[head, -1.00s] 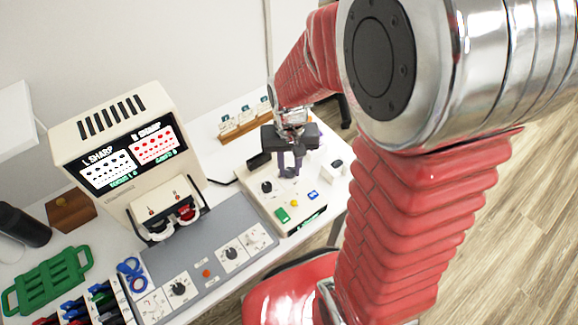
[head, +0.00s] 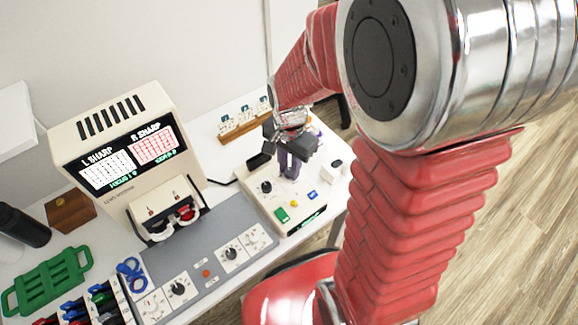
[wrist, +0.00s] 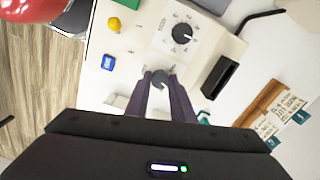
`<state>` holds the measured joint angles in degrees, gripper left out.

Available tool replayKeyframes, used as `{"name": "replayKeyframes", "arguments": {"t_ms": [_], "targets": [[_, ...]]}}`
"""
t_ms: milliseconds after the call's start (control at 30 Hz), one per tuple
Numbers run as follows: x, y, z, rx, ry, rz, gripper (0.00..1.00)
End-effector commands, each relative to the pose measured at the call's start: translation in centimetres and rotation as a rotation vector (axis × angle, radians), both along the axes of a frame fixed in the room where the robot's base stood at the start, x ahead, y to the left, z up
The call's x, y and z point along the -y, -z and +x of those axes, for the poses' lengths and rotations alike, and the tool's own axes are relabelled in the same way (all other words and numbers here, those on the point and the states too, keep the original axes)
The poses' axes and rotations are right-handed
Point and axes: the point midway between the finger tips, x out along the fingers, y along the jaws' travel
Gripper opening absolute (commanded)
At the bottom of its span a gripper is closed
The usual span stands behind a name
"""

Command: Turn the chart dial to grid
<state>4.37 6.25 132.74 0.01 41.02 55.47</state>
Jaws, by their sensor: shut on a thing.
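My gripper (head: 289,174) points down at the cream control box (head: 328,183). In the wrist view its two dark fingers (wrist: 161,90) are shut on a small dark dial knob (wrist: 160,78), which I take for the chart dial. Its marks are mostly hidden by the fingers, and the head view hides the knob. A second black dial (wrist: 183,33) on a white marked plate is beside it; it also shows in the head view (head: 267,187). On the cream viewer, the screen (head: 130,156) shows a white grid panel at left and a red grid panel at right.
On the box are a yellow knob (wrist: 114,23), a blue button (wrist: 107,62), a green button (head: 282,214) and a black block (wrist: 219,76). A wooden card rack (head: 236,128) stands behind. A grey panel with dials (head: 212,240) lies left. A red seat (head: 290,295) is in front.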

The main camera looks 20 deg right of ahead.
Motion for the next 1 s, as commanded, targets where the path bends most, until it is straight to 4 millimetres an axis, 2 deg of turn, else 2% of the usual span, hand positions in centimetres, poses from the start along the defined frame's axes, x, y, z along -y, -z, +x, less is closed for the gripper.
{"name": "replayKeyframes", "arguments": {"t_ms": [467,500,733,1000], "targets": [[0.02,-0.05,0.05,0.001,0.017,0.0,0.0],[0.02,-0.05,0.05,0.001,0.017,0.0,0.24],[0.01,-0.02,0.02,0.001,0.017,-0.001,0.4],[0.0,-0.08,0.01,0.0,0.017,0.0,0.4]]}}
